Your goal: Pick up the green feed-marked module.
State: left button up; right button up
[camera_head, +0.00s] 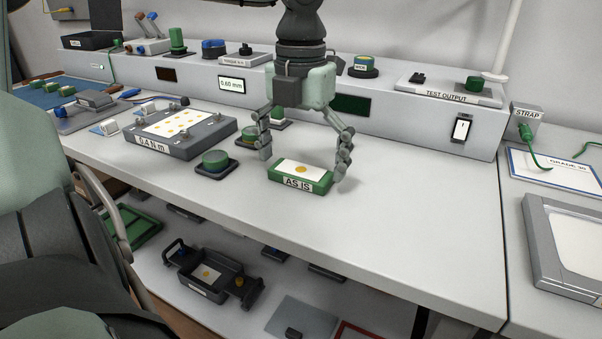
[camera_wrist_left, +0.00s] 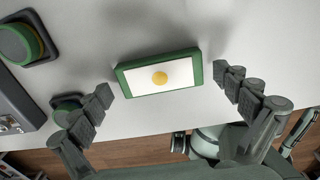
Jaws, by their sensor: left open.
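My left gripper (camera_head: 304,165) is open, with one finger beyond each short end of the module. In the left wrist view the fingers (camera_wrist_left: 163,84) stand apart from it, with gaps on both sides. My right gripper is not in view.
A round green-topped piece on a black base (camera_head: 215,162) stands left of the module, with similar pieces behind. A grey fixture labelled "0.4 N m" (camera_head: 180,133) is farther left. The bench is clear to the right and front. A lower shelf holds a black tray (camera_head: 207,280).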

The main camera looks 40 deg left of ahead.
pick_arm(q)
jog(key=c, duration=1)
jog(key=shift+r, duration=0.1)
jog(key=shift+c, duration=0.2)
